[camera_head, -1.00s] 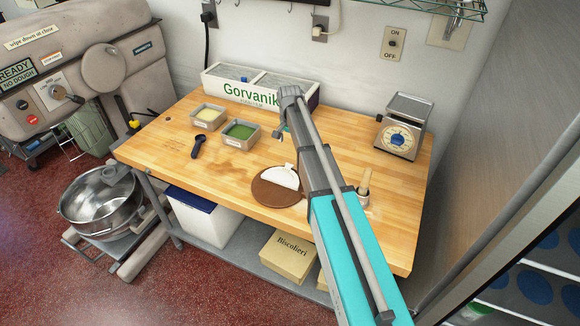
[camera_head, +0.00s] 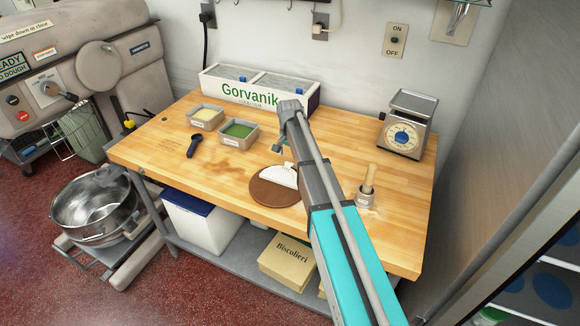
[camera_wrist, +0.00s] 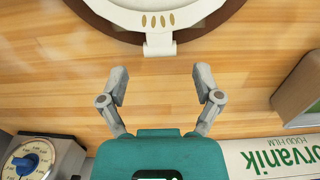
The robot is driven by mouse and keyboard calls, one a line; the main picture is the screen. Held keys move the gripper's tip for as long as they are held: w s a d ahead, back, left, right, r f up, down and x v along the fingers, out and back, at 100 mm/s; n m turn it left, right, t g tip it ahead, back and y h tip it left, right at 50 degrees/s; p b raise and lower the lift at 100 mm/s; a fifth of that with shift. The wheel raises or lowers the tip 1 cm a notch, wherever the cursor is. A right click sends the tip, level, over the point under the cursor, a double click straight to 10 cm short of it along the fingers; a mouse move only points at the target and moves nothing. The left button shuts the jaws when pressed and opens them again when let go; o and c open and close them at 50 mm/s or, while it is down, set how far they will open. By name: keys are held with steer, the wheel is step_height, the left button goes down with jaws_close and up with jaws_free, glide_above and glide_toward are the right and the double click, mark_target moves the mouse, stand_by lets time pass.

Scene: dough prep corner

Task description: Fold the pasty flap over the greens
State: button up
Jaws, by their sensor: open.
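The pale pasty (camera_head: 279,176) lies on a round brown board (camera_head: 272,194) on the wooden worktop. In the wrist view the pasty (camera_wrist: 150,8) is cut off at the top edge, with several oval marks and a pale tab (camera_wrist: 160,45) on its near edge. No greens show on the pasty; my arm hides part of it in the head view. My gripper (camera_wrist: 160,72) is open and empty, its fingers spread wide on the tab's near side, apart from it. In the head view my gripper (camera_head: 279,147) is just behind the pasty, partly hidden by my arm.
Two small trays, one with pale filling (camera_head: 205,117) and one with green filling (camera_head: 239,131), stand left of my gripper. A dark scoop (camera_head: 193,146) lies before them.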

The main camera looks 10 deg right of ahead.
mark_target(290, 163)
steer(key=shift+f+b, duration=1.4)
steer(key=shift+f, duration=0.3)
jaws_close()
